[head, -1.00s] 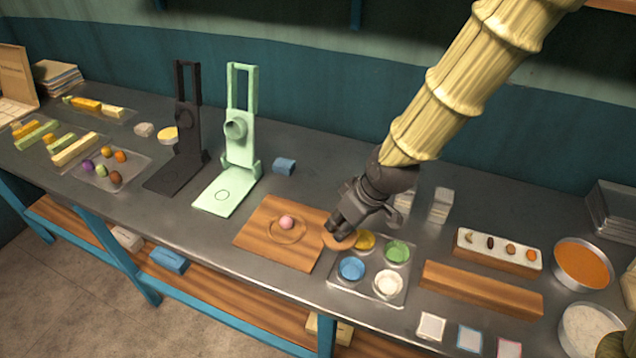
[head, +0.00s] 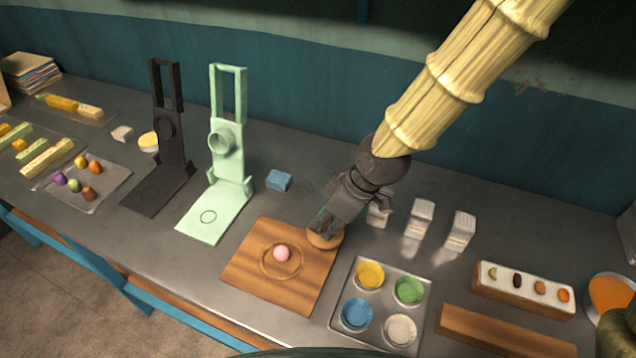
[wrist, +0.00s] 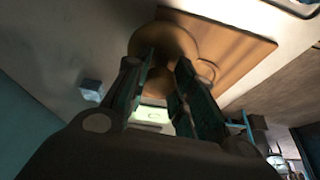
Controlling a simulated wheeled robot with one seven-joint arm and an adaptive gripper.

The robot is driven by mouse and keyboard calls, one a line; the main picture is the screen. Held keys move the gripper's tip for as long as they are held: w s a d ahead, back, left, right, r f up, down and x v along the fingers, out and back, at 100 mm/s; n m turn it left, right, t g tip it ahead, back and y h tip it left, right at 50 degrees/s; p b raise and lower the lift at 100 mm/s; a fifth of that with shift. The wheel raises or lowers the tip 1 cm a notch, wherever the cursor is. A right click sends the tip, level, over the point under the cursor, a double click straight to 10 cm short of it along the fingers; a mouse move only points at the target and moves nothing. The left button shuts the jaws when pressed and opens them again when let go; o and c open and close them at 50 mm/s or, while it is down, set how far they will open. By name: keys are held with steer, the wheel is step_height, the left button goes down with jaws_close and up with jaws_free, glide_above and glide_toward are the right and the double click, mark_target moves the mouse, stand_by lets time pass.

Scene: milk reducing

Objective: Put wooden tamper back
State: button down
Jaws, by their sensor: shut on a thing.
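The wooden tamper (head: 325,239) has a round, flat wooden base and hangs under my gripper (head: 322,222). My gripper is shut on its upper part, which the fingers mostly hide. The base is at the back right corner of the wooden board (head: 262,290), overlapping its edge in the head view; I cannot tell whether it touches. In the wrist view, the round base (wrist: 165,42) shows beyond my fingers (wrist: 160,92), with the board (wrist: 235,50) behind it. A pink ball (head: 282,253) sits in the board's round groove.
A metal tray (head: 420,320) with coloured cups stands to the right of the board. Small white cartons (head: 421,220) stand behind the tray. A blue block (head: 279,180) and a mint-green press (head: 222,150) stand to the left. Counter behind the board is mostly clear.

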steer(key=w+p, duration=0.1)
steer(key=w, duration=0.4)
steer(key=w+a+p, duration=0.1)
steer(key=w+p, duration=0.1)
steer(key=w, duration=0.3)
steer(key=w+f+p, duration=0.1)
steer(key=w, duration=0.3)
steer(key=shift+w+a, duration=0.3)
steer(key=shift+w, duration=0.1)
steer(key=shift+w+f+p, duration=0.15)
steer(key=shift+p, duration=0.15)
steer(key=shift+f+p, duration=0.75)
steer(key=shift+f, duration=0.95)
steer(key=c, duration=1.2)
jaws_free()
steer(key=shift+f, duration=0.1)
steer(key=shift+r, duration=0.2)
steer(key=b+v, duration=0.3)
steer(key=v, duration=0.9)
steer(key=shift+b, duration=0.3)
